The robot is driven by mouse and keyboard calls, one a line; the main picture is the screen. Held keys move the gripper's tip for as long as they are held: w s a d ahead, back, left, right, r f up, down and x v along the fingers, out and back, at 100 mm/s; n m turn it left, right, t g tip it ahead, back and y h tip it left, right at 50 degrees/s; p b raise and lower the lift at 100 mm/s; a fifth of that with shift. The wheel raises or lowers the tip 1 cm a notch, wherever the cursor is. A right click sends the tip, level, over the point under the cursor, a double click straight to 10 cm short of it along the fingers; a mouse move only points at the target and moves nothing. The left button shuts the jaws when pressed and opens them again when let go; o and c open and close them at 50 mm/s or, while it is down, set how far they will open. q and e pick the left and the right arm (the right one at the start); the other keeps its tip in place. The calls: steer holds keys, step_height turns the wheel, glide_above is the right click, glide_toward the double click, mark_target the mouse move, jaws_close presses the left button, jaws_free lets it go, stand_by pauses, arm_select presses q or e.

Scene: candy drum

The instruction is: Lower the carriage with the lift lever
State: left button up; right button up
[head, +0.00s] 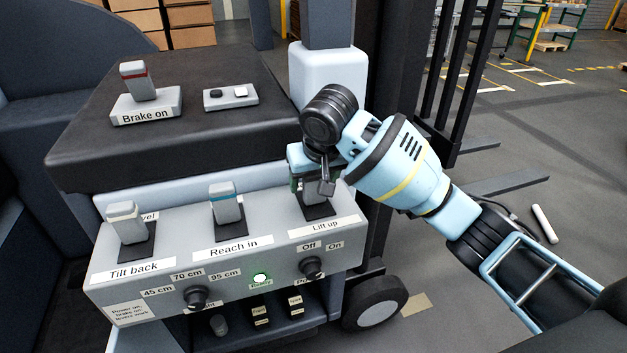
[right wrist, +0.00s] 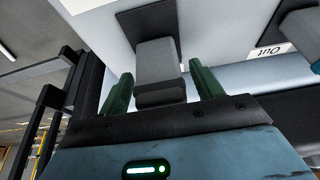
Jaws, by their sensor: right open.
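The lift lever (right wrist: 158,68) is a grey block-shaped handle on a dark base plate. In the head view the lever (head: 314,190) stands at the right end of the control panel, above the "Lift up" label (head: 325,226), and is largely covered by my right gripper (head: 314,182). In the right wrist view my right gripper (right wrist: 164,92) is open, with one green finger on each side of the lever and small gaps between. My left gripper is not in view. The carriage cannot be made out; dark upright mast rails (head: 455,85) stand at the right.
A brake lever (head: 134,82) reading "Brake on" stands on the black top. A fork (head: 500,186) extends low over open floor.

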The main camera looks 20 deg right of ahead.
steer(key=shift+w+f, duration=0.2)
steer(key=shift+f, duration=0.2)
steer(key=shift+c, duration=0.2)
